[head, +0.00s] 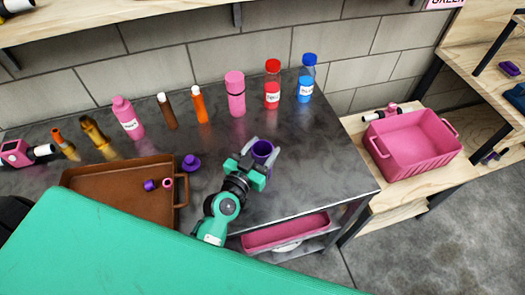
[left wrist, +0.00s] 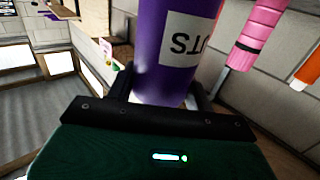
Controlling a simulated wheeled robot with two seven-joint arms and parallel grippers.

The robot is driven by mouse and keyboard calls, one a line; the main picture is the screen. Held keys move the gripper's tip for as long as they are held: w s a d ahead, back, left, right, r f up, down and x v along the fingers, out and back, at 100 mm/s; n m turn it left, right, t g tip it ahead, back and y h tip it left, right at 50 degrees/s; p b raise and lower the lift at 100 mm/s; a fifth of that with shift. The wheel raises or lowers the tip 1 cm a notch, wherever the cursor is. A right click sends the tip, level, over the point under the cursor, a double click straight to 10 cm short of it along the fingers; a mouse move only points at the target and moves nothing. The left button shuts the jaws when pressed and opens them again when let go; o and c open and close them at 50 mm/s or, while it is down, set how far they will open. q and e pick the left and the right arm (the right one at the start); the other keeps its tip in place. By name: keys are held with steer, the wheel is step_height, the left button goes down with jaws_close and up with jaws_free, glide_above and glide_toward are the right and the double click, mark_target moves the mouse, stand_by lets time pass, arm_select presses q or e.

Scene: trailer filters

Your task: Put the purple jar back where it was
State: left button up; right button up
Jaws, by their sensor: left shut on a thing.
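The purple jar (head: 262,149) stands upright and open-topped near the right part of the dark table. In the left wrist view the purple jar (left wrist: 168,50) fills the middle, with a white label on its side. My left gripper (head: 258,160) is shut around the jar; its fingers (left wrist: 165,100) lie on both sides of it. I cannot tell whether the jar touches the table. A purple lid-like piece (head: 191,162) lies on the table left of the gripper. My right gripper is not in view.
A brown tray (head: 120,168) with small purple and pink pieces lies left. Along the wall stand a pink bottle (head: 128,118), a pink cylinder (head: 235,93), a red-capped jar (head: 272,84) and a blue-capped jar (head: 306,78). A pink crate (head: 415,142) stands right. The table's right end is clear.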

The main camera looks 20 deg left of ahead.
arm_select(q)
steer(key=shift+s+r, duration=0.1)
steer(key=o, duration=1.3)
steer(key=shift+c, duration=0.2)
steer(key=b+v, duration=0.2)
steer(key=v, duration=1)
steer(key=shift+b, duration=0.4)
